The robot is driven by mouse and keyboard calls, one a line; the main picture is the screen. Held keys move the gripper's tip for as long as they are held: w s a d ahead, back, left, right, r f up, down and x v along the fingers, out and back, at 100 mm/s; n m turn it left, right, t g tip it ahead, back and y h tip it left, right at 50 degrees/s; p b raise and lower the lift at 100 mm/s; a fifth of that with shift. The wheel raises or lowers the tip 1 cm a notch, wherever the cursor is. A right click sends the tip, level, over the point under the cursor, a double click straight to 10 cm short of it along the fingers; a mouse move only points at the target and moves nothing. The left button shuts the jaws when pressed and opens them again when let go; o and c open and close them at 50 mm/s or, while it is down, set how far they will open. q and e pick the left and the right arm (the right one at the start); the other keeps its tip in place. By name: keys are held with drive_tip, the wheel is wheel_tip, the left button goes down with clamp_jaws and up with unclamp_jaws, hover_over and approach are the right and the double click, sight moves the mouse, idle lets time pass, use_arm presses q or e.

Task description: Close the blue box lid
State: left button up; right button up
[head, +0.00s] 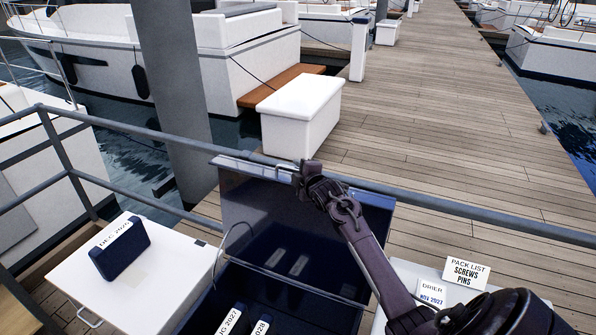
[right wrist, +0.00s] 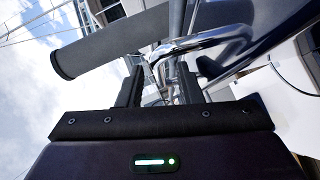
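The dark blue box (head: 205,305) stands at the lower middle of the head view with its lid (head: 290,235) standing open. A small metal handle (head: 285,167) is at the lid's top edge. My right gripper (head: 299,174) is at that edge, beside the handle. In the right wrist view the two fingers of my right gripper (right wrist: 160,75) are apart, and a shiny bent handle (right wrist: 205,42) shows at their tips. I cannot tell whether they touch it. My right arm hides part of the lid and box. My left gripper is not in view.
Labelled dark packs (head: 232,319) lie inside the box. A white surface (head: 125,285) at left bears a dark labelled pack (head: 120,247). Cards (head: 466,272) stand at right. A grey rail (head: 430,207) runs behind the lid, with a wooden dock (head: 440,110) beyond.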

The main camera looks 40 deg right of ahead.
clamp_jaws()
drive_tip(key=s+a+f+n+t+b, duration=0.1)
drive_tip(key=s+a+f+b, duration=0.1)
drive_tip(key=a, duration=0.6)
drive_tip(key=s+a+f+n+t+h+b, duration=0.1)
drive_tip(key=s+a+f+n+t+b, duration=0.1)
drive_tip(key=s+a, duration=0.5)
drive_tip(key=s+a+f+n+t+b, duration=0.1)
drive_tip(key=s+a+f+b, duration=0.3)
drive_tip(key=a, duration=0.7)
drive_tip(key=shift+s+a+f+n+t, duration=0.15)
drive_tip(key=shift+s+f+n+t, duration=0.15)
drive_tip(key=shift+n, duration=0.2)
unclamp_jaws()
